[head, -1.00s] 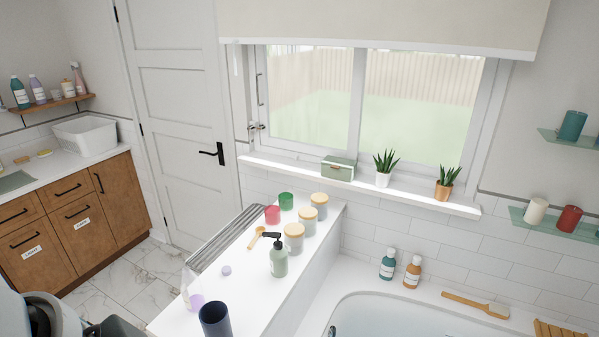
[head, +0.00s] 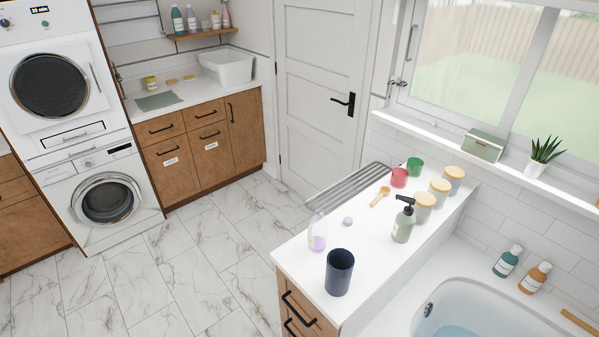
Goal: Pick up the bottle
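Several bottles are in view, and I cannot tell which one the task names. A green pump bottle (head: 403,222) with a black pump stands upright on the white counter. A clear bottle (head: 317,234) with purple liquid stands near the counter's left edge. A teal bottle (head: 507,262) and an orange-brown bottle (head: 535,278) stand on the bath ledge against the tiles. More bottles (head: 178,20) stand on the wall shelf at the top. Neither of my grippers is in view.
On the counter (head: 298,254) are a dark blue cup (head: 339,272), several wooden-lidded jars (head: 424,208), a red cup (head: 400,178), a green cup (head: 415,167) and a wooden scoop (head: 380,197). The bath (head: 440,290) adjoins at right. The marble floor (head: 185,270) at left is clear.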

